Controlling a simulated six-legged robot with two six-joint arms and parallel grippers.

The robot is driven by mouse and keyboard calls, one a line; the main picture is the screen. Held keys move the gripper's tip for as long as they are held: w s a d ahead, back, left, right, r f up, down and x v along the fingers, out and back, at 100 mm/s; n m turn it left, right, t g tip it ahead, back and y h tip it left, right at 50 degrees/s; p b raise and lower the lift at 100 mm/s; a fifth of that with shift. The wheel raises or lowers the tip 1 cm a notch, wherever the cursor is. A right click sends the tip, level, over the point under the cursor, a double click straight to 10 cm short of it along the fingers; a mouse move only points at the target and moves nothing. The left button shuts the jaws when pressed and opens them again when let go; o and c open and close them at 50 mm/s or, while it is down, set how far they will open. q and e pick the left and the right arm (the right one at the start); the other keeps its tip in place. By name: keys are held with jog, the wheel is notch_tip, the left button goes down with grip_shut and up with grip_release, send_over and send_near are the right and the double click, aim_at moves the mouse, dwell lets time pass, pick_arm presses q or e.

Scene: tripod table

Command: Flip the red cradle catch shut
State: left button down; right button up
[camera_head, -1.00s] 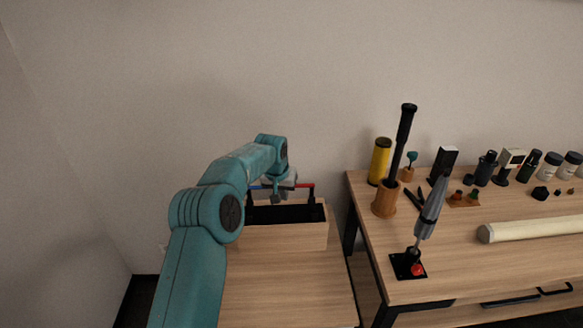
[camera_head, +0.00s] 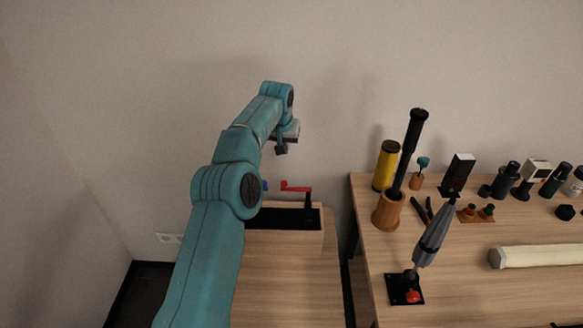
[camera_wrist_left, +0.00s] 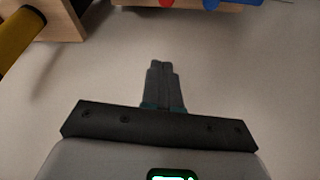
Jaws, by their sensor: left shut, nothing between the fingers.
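The red cradle catch (camera_head: 296,188) lies roughly level on top of a black post (camera_head: 308,201) at the right end of the wooden cradle box. Its free end points left, with a small raised tip. Its red part also shows at the top edge of the left wrist view (camera_wrist_left: 166,3). A blue catch (camera_head: 264,185) is mostly hidden behind my arm. My left gripper (camera_head: 281,149) is in the air above the red catch, apart from it. Its fingers are shut and empty in the left wrist view (camera_wrist_left: 161,66). My right gripper is not in view.
The cradle box (camera_head: 285,238) has a black inside. The workbench (camera_head: 460,270) on the right holds a yellow cylinder (camera_head: 385,166), a wooden cup (camera_head: 388,212) with a tall black handle, a grey tool on a black base (camera_head: 405,290), and several bottles. Bare wall is behind.

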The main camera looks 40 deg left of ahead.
pick_arm(q)
notch_tip(320, 180, down, 10)
jog(key=p, duration=0.4)
jog(key=shift+s+d+p, duration=0.15)
jog(key=shift+d+p, duration=0.05)
jog(key=shift+p, duration=0.15)
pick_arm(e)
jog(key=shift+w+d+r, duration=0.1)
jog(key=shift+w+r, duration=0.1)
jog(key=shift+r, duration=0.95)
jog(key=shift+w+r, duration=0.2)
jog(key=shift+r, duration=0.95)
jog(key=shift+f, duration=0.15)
